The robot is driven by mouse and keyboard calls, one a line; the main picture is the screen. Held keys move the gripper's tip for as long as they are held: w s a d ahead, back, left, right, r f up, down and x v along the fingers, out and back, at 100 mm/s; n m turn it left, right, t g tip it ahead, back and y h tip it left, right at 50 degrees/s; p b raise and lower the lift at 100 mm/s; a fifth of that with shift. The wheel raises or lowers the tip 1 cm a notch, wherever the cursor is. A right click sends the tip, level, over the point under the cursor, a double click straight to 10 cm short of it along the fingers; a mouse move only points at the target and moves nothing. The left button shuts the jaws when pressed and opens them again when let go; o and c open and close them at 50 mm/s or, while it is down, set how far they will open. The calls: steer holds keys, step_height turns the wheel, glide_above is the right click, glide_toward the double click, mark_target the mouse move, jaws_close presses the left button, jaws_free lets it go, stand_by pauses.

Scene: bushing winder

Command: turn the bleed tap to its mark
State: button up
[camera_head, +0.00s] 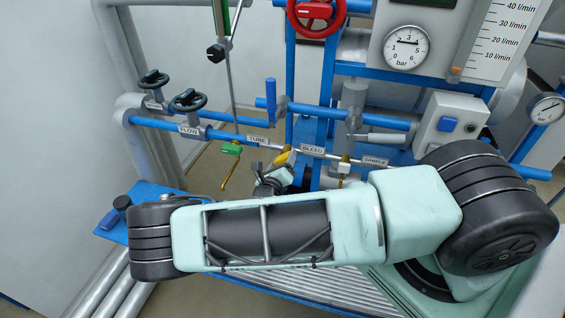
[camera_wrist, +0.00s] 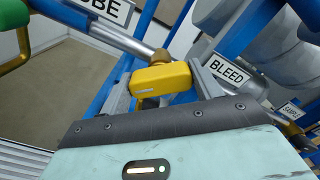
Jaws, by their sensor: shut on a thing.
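My gripper (camera_head: 276,175) is shut on this handle. The BLEED label (camera_wrist: 227,70) is right of the fingers in the wrist view. I cannot make out the tap's mark in either view.
A brass sample tap (camera_head: 344,165) is right, by the SAMPLE label (camera_head: 375,162). A blue lever (camera_head: 271,100) stands above. Black handwheels (camera_head: 189,101) are further left. My arm covers much of the lower bench.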

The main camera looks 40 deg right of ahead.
steer(key=n, duration=0.4)
steer(key=shift+n+b, duration=0.3)
steer(key=shift+b, duration=0.05)
steer(key=shift+w+a+n+b, duration=0.1)
steer(key=shift+n+b, duration=0.35)
steer(key=shift+n, duration=2.15)
steer(key=o, duration=1)
steer(key=b+v, duration=0.5)
steer(key=v, duration=1.2)
steer(key=shift+a+f, duration=0.1)
steer(key=shift+a, duration=0.05)
steer(key=shift+s, duration=0.25)
